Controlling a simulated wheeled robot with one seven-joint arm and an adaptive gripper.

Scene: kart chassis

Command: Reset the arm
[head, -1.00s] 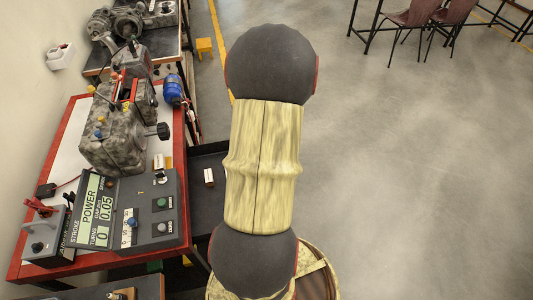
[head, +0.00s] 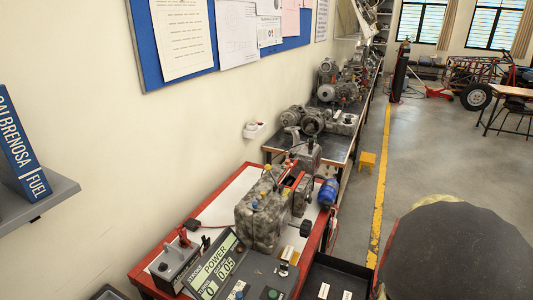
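A dark rounded part of my own arm (head: 455,255) shows at the lower right of the head view, cut off by the bottom edge. The rest of the arm and my gripper are out of view. I cannot tell what the gripper holds or whether it is open.
A red-edged bench (head: 139,277) stands at the lower middle with a grey engine (head: 262,212), a power display panel (head: 215,268) and a blue cylinder (head: 328,193). A dark bench (head: 280,142) with motors runs behind. A shelf (head: 48,196) juts out left.

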